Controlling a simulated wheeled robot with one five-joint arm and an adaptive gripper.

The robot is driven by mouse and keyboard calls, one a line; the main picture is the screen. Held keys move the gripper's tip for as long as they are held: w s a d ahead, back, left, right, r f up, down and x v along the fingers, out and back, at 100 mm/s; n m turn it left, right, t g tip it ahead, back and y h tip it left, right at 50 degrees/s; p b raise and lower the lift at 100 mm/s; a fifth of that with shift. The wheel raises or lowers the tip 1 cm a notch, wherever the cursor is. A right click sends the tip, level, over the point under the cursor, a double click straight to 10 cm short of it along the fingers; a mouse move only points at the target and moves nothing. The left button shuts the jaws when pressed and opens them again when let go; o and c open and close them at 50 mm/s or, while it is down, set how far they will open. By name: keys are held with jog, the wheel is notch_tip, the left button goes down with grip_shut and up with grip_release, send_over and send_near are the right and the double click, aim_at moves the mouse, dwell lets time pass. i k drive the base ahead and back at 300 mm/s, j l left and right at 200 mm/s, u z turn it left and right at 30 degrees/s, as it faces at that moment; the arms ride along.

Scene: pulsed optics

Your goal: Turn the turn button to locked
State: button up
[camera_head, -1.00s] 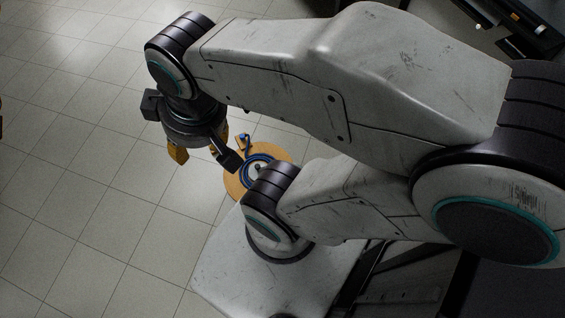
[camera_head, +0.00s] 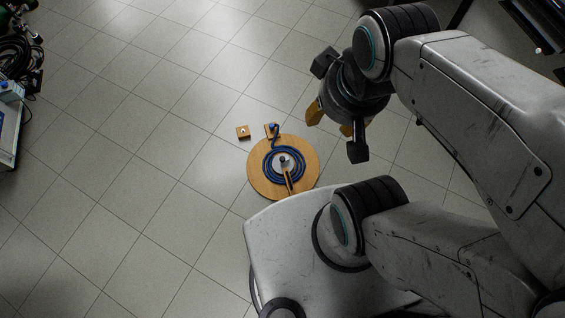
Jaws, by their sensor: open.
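A round wooden disc (camera_head: 258,178) lies on the floor just left of my gripper, with a coiled blue cord (camera_head: 270,172) and a dark-topped knob on it. A narrow wooden bar (camera_head: 289,183) runs from the knob toward the disc's near edge. Two small wooden blocks stand at its far side: one (camera_head: 243,131) apart on the floor, one (camera_head: 268,131) at the cord's end. I cannot tell which piece is the turn button, nor its setting. My gripper (camera_head: 331,122) is open and empty, its yellow fingers apart, to the right of the disc in the picture.
Equipment with black cables (camera_head: 18,60) and a pale box stands at the left edge. A dark frame (camera_head: 535,35) is at the upper right. The tiled floor around the disc is mostly clear on the left and far side.

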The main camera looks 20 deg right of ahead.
aim_at(281, 158)
jog(key=j, duration=0.5)
jog(key=i+j+z, duration=0.15)
jog(key=i+j, duration=0.15)
jog(key=j, duration=0.15)
jog(key=i+j+z, duration=0.1)
jog(key=i+j, duration=0.2)
jog(key=j, duration=0.15)
